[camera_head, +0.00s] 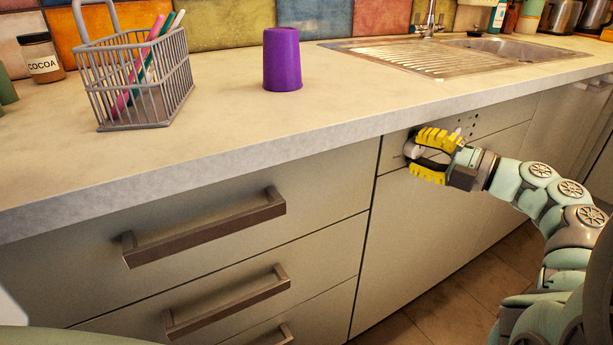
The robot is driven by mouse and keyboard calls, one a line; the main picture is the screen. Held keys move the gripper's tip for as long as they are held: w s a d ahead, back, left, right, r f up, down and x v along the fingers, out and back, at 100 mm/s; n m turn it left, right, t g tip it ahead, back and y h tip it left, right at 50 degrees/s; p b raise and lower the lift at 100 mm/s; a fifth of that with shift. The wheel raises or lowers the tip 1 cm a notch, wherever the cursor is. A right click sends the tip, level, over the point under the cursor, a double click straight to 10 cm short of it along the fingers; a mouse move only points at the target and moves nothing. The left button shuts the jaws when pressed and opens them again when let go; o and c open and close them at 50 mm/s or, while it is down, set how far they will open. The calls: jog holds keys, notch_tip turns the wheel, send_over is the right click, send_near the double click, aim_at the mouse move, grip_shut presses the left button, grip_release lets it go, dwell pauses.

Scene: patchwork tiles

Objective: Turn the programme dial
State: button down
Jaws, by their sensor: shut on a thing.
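The programme dial (411,150) is a pale round knob on the upper front panel of an appliance (400,225) under the counter. My gripper (422,155) comes in from the right. Its yellow fingers are shut on the dial, one above and one below it. The fingers hide part of the dial, and I cannot read its setting. Small dark marks (468,124) show on the panel to the right of the gripper.
The counter edge (330,150) runs just above the gripper. Drawers with bar handles (205,228) are to the left. A wire basket (140,85) with pens, a cocoa jar (41,58), an upturned purple cup (282,60) and a sink (440,55) are on top. Floor shows below right.

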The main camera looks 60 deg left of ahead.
jog(key=shift+f, duration=0.15)
dwell(0.4)
jog(key=c, duration=0.8)
grip_release()
jog(key=shift+a, duration=0.1)
jog(key=v, duration=1.2)
jog(key=shift+r, duration=0.25)
